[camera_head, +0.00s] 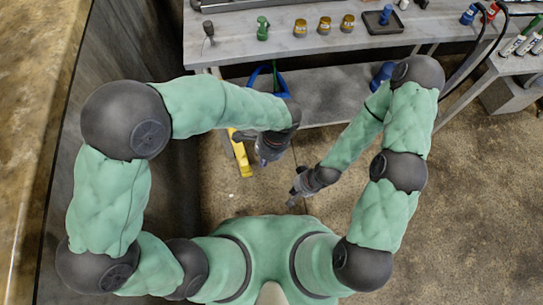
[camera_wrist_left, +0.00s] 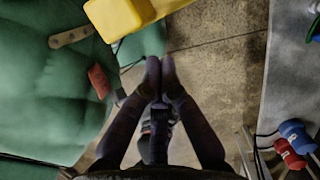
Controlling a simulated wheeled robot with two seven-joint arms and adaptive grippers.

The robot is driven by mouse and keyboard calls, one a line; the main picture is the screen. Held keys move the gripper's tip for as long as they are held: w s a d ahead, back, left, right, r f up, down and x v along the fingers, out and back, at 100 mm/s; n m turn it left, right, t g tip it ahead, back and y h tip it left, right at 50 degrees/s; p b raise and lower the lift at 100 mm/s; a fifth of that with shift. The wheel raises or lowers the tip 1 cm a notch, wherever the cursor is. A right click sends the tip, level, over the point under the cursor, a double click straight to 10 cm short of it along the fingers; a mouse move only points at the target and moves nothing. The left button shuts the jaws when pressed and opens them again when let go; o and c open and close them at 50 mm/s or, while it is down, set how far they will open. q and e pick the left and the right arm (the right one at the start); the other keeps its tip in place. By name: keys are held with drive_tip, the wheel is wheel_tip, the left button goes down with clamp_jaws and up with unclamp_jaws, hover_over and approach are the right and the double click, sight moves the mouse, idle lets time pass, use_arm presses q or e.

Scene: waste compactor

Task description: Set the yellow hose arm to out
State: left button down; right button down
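The yellow hose arm (camera_head: 242,158) shows in the head view just left of my left gripper (camera_head: 265,163), partly hidden behind my left forearm. In the left wrist view, a yellow piece (camera_wrist_left: 122,14) crosses the top, above and left of the fingertips. My left gripper also shows there (camera_wrist_left: 160,68), its fingertips together with nothing visible between them and apart from the yellow piece. My right gripper (camera_head: 294,198) hangs low near the middle of the head view, over the floor. It is too small to tell whether it is open.
A grey workbench (camera_head: 250,48) runs along the back with several small jars and a green item (camera_head: 262,28). A lower shelf (camera_head: 330,95) holds a blue object (camera_head: 384,72). A dark wall stands at the left. Brown floor (camera_head: 470,210) is open at the right.

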sight(249, 171)
use_arm(q)
drive_tip(key=shift+s+a+b, duration=0.3)
drive_tip(key=shift+a, duration=0.65)
drive_tip(key=shift+s+a+r+m+p, duration=0.1)
drive_tip(key=shift+s+a+m+p, duration=0.1)
drive_tip(key=shift+a+p, duration=0.25)
drive_tip(key=shift+s+a+r+m+p, duration=0.1)
drive_tip(key=shift+s+a+m+p, duration=0.15)
drive_tip(key=shift+a, duration=0.4)
drive_tip(key=shift+s+a+f, duration=0.1)
drive_tip(key=shift+a+f, duration=0.1)
drive_tip(key=shift+a, duration=0.15)
drive_tip(key=shift+d, duration=0.15)
